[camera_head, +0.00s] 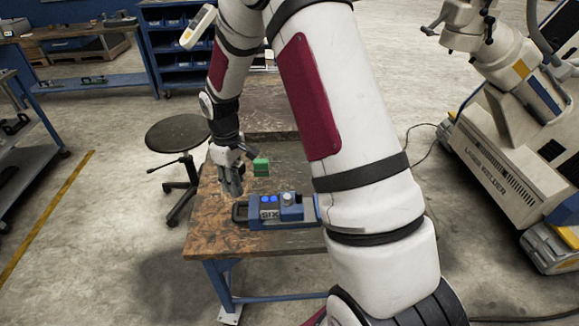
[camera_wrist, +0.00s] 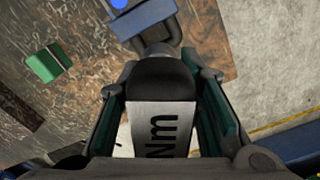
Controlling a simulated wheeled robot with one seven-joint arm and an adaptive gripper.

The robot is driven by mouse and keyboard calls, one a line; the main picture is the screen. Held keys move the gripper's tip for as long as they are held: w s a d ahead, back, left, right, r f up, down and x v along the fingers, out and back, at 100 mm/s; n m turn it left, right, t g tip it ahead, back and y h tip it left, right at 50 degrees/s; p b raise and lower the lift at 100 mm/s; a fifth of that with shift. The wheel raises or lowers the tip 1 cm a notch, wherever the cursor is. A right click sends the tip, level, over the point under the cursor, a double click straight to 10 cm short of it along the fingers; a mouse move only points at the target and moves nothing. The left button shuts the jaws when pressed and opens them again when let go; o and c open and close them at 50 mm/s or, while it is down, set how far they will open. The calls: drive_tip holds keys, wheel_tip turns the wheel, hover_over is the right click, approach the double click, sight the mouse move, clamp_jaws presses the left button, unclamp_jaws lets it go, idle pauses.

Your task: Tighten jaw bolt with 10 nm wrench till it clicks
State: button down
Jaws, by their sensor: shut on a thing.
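My gripper (camera_head: 231,176) hangs over the left part of the wooden bench, left of the blue vise-like device (camera_head: 268,212). In the wrist view, its two fingers are closed on the wrench (camera_wrist: 162,120), whose pale face reads "Nm" below a dark rounded part. The number on the wrench does not show. The blue device is partly visible in the wrist view (camera_wrist: 143,14), at the top, past the wrench. I cannot make out the jaw bolt, or whether the wrench touches the device.
A green block (camera_head: 261,167) stands on the workbench (camera_head: 215,232), behind the device. A round black stool (camera_head: 177,132) is left of the bench. A laser welder (camera_head: 500,165) stands on the right. The bench's front left is clear.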

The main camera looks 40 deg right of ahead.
drive_tip(key=s+d+r+n+p, duration=0.3)
drive_tip(key=s+d+n+p, duration=0.2)
drive_tip(key=d+n, duration=0.7)
drive_tip(key=shift+s+d+n, duration=0.2)
drive_tip(key=shift+s+n, duration=0.8)
drive_tip(key=shift+s, duration=0.2)
drive_tip(key=shift+r+p, duration=0.1)
drive_tip(key=shift+p, duration=0.3)
drive_tip(key=shift+f+b, duration=0.45)
drive_tip(key=shift+f, duration=2.15)
drive_tip(key=shift+f, duration=0.95)
drive_tip(key=shift+r, duration=0.9)
drive_tip(key=shift+f, duration=1.05)
drive_tip(key=shift+r, duration=0.1)
